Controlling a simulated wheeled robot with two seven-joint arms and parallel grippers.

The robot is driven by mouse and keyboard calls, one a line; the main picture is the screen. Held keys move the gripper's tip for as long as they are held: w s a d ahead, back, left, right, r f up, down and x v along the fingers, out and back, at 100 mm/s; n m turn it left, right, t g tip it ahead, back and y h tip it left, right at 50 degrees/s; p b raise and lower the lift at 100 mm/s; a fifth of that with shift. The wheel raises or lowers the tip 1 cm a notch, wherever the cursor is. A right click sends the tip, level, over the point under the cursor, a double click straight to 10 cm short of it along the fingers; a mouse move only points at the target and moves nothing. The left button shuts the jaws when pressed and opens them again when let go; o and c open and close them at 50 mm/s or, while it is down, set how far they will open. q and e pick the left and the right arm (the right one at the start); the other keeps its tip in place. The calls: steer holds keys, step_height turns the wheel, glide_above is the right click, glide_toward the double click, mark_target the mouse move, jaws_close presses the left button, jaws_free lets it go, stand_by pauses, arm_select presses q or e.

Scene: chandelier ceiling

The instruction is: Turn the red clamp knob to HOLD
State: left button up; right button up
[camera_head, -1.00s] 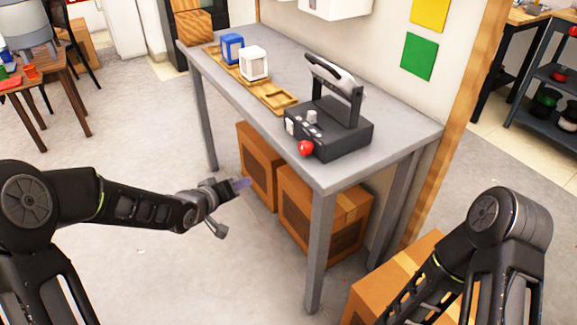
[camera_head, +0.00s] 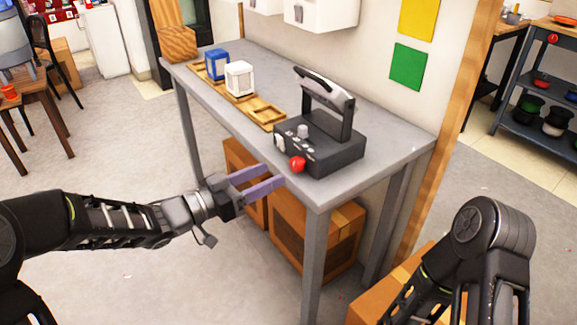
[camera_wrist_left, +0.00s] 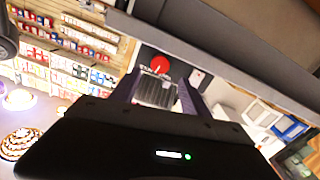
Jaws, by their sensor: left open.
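The red clamp knob (camera_head: 297,164) sits on the front of a dark grey machine (camera_head: 335,152) with a raised handle frame, near the table's front edge. In the left wrist view the red knob (camera_wrist_left: 160,64) shows beyond my fingers, near the left one. My left gripper (camera_head: 279,175) is open and empty, with purple fingers, in front of the table edge and just short of the knob, to its left in the head view. My right arm shows at the lower right, but its gripper is not visible. Any HOLD marking is too small to read.
The grey table (camera_head: 395,150) carries a wooden tray (camera_head: 262,112) with a blue block (camera_head: 217,64) and a white block (camera_head: 239,78). The table's front leg is close to my left gripper.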

mark_target(293, 164)
arm_select(q)
steer(key=x, duration=0.6)
steer(key=shift+w+d+b, duration=0.15)
steer(key=shift+d+b, duration=0.05)
steer(key=shift+b, duration=0.2)
jaws_close()
